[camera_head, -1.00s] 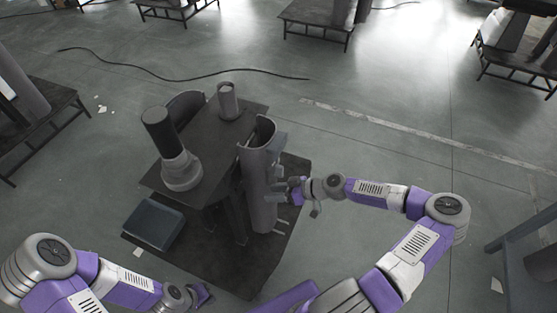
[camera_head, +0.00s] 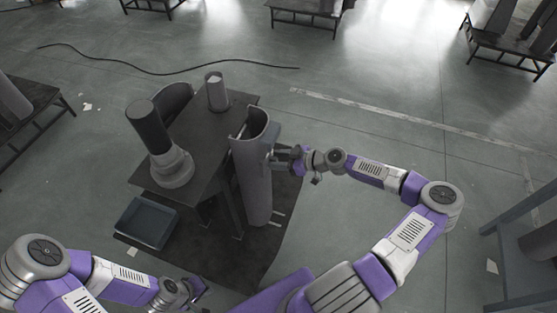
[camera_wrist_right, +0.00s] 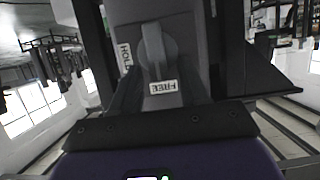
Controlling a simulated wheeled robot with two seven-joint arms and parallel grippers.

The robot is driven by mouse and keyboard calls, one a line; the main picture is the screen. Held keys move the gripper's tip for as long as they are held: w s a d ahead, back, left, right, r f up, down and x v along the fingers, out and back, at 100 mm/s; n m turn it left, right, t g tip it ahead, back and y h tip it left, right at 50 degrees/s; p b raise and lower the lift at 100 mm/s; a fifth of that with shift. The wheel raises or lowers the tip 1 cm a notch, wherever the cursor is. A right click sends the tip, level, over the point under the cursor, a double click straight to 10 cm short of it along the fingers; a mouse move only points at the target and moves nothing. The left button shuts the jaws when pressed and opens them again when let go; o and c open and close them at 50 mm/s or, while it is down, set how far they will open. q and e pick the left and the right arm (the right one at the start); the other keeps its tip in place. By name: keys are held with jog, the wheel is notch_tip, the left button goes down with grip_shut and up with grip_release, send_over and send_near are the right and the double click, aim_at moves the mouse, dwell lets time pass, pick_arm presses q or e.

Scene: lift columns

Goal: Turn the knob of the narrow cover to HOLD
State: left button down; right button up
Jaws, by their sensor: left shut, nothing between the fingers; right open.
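A tall grey half-round cover (camera_head: 252,175) stands upright at the right side of the dark work table. My right gripper (camera_head: 284,157) is at its right side, near the top. In the right wrist view a grey knob (camera_wrist_right: 155,48) sits on a grey plate, with a HOLD label (camera_wrist_right: 125,57) at its left and a FREE label (camera_wrist_right: 163,87) below it. The knob's bar is roughly upright in the picture, its lower end towards FREE. My right gripper is open, the knob between its dark fingers; contact cannot be told. My left gripper (camera_head: 196,292) is shut and empty at the bottom.
The dark table (camera_head: 208,150) bears a column with a black top (camera_head: 150,128) and a shorter grey cylinder (camera_head: 216,93). A second curved cover (camera_head: 172,102) stands at its back left. A blue-grey tray (camera_head: 146,222) is at the left. Open floor lies right.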

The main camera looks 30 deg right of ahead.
jog(key=shift+c, duration=0.3)
grip_shut()
jog(key=shift+w, duration=0.1)
jog(key=f+m+y+b, duration=0.1)
jog(key=m+y, duration=0.1)
jog(key=m, duration=0.2)
jog(key=w+d+f+m+g+y+b, duration=0.1)
jog(key=m+y, duration=0.2)
jog(key=m, duration=0.2)
jog(key=d+f+m+g+y+b, duration=0.1)
jog(key=m+y, duration=0.1)
jog(key=m, duration=0.2)
jog(key=shift+w, duration=0.4)
dwell(0.3)
jog(key=shift+m, duration=0.4)
